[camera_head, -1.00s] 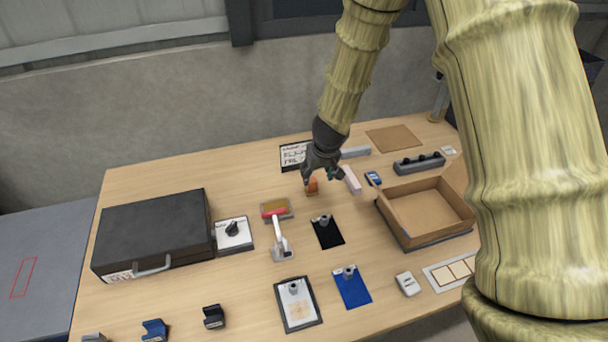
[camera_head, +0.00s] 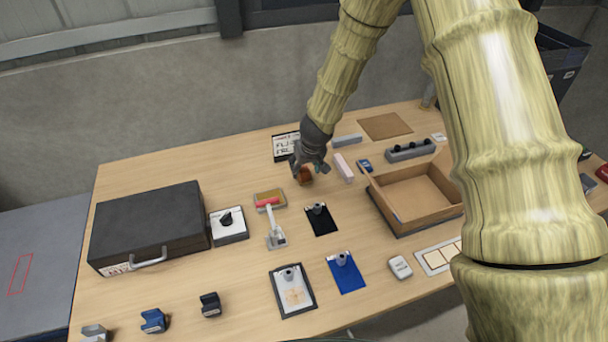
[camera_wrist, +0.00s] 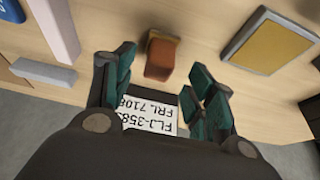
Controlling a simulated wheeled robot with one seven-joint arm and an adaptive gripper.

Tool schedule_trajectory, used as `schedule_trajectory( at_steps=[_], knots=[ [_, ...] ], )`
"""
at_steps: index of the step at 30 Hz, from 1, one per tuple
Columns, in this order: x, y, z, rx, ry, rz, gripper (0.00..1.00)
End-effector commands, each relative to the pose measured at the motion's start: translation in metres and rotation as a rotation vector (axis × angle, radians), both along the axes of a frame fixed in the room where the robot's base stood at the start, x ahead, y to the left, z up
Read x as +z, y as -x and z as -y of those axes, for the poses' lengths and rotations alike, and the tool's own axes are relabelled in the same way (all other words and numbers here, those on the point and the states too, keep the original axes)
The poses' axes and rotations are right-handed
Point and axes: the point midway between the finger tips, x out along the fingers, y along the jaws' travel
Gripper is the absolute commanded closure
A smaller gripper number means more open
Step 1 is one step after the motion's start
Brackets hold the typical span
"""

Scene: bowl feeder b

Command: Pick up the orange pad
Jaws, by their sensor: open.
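The orange pad (camera_wrist: 160,56) is a small brownish-orange block on the wooden table, with a darker brown end facing my gripper in the wrist view. In the head view the orange pad (camera_head: 304,176) shows just below my gripper (camera_head: 308,170), partly covered by it. In the wrist view my gripper (camera_wrist: 165,85) is open, its dark teal fingers apart on the left and right. The pad lies beyond and between the fingertips, and I see no contact.
A sign with black lettering (camera_wrist: 150,112) lies close by, partly under my gripper. A pale pink bar (camera_head: 343,167) is right of the pad; a yellow-topped tray (camera_head: 269,197) is to its left. A cardboard box (camera_head: 412,198) stands right, a black case (camera_head: 148,228) far left.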

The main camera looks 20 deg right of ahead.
Motion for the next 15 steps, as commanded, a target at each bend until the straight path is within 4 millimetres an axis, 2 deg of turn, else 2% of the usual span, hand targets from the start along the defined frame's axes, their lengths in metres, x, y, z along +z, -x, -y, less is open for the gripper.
schedule_trajectory(
  at_steps=[9, 15],
  knots=[
    [-0.030, -0.013, 0.002, 0.000, 0.000, -0.003, 0.45],
    [-0.040, -0.017, 0.001, 0.000, 0.000, -0.002, 0.45]
  ],
)
